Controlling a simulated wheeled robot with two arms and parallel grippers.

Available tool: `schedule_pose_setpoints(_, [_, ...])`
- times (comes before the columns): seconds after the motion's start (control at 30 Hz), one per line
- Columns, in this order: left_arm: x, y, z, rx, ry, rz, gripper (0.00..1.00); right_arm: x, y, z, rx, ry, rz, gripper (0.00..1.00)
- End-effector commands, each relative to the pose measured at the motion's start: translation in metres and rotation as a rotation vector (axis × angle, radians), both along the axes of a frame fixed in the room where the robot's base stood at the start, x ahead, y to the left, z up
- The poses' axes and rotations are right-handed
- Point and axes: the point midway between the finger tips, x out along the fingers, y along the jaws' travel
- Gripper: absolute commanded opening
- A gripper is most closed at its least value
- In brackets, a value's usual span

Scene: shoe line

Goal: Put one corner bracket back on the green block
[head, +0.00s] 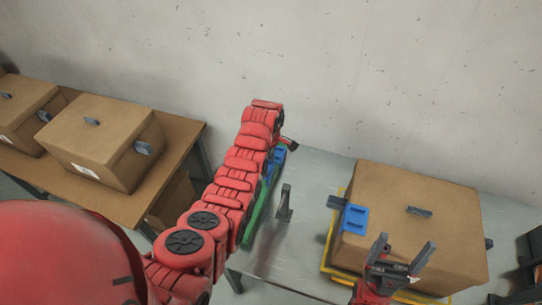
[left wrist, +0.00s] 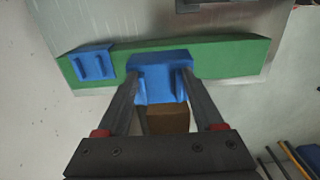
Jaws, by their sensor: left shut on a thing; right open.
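In the left wrist view the long green block (left wrist: 225,56) lies across the picture on the grey metal table. One blue bracket (left wrist: 92,63) sits at its left end. My left gripper (left wrist: 160,82) is shut on a second blue bracket (left wrist: 158,68), which overlaps the block near its middle; whether it is seated there I cannot tell. In the head view my left arm hides much of the green block (head: 249,229), and my left gripper (head: 289,143) is mostly hidden. Another blue bracket (head: 354,218) lies on the cardboard box. My right gripper (head: 402,258) is open and empty before that box.
The cardboard box (head: 445,225) with dark clips stands in a yellow frame (head: 326,266) on the table (head: 315,175). A dark upright piece (head: 285,203) stands between block and box. Boxes occupy a brown table (head: 190,140) at left. A concrete wall is behind.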

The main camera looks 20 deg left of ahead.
Motion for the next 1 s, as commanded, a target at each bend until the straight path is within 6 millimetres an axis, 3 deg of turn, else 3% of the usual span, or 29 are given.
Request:
schedule_pose_setpoints(0.53, [0.0,0.0,-0.05,0.0,-0.001,0.001,0.13,0.0,0.0,-0.02,0.0,0.0,0.0,0.87])
schedule_pose_setpoints(0.8, [0.001,0.0,-0.08,0.0,-0.002,-0.001,0.13,0.0,0.0,-0.046,0.0,0.0,0.0,0.87])
schedule_pose_setpoints(1.0, [0.0,0.0,-0.088,0.0,-0.001,-0.001,0.13,0.0,0.0,-0.051,0.0,0.0,0.0,0.87])
